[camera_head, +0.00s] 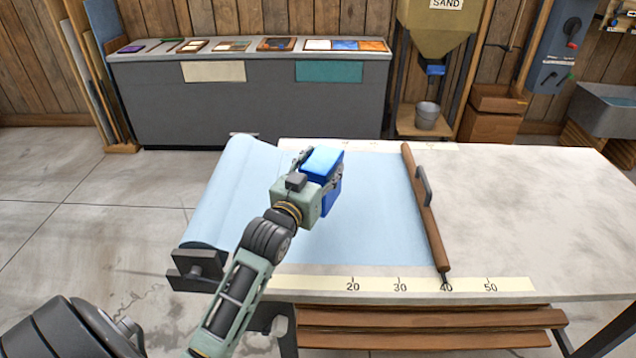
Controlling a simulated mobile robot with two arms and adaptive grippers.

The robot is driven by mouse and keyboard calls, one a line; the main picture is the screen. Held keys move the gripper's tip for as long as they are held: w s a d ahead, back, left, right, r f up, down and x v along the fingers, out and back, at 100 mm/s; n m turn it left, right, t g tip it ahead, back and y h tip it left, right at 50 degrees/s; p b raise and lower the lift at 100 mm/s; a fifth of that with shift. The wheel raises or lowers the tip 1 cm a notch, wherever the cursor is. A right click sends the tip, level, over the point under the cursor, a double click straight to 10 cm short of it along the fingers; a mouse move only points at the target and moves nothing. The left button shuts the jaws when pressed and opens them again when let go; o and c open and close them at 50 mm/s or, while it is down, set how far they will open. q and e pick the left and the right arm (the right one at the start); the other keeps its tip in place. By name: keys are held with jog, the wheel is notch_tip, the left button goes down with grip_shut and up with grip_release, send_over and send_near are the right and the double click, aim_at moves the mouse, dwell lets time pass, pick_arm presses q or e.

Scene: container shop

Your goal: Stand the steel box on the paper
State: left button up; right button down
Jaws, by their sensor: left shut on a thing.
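My left gripper (320,172) reaches in from the lower left over the table and is shut on a blue box (325,158). This is the only box at the paper, and its surface looks bright blue. The gripper body hides part of its near left side. The light blue paper (365,225) is unrolled across the left part of the table from a roll (215,195) at the left end. The box is over the paper; I cannot tell whether its underside touches it. My right gripper is not in view.
A brown wooden bar (427,210) with a dark handle lies across the paper's right edge. A numbered scale strip (400,284) runs along the table's front. The table (530,215) is bare to the right. A grey counter (250,105) with samples stands behind.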

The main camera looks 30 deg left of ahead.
pick_arm(q)
jog(key=shift+a+f, duration=0.35)
jog(key=shift+a, duration=0.4)
jog(key=shift+f, duration=2)
jog(key=o, duration=1.2)
jog(key=shift+f, duration=0.25)
jog(key=o, duration=0.5)
jog(key=shift+r, duration=0.15)
jog(key=s, duration=0.4)
jog(key=s+d, duration=0.1)
jog(key=s, duration=0.3)
jog(key=s+d+b, duration=0.1)
jog(key=s, duration=0.2)
jog(key=shift+s, duration=0.4)
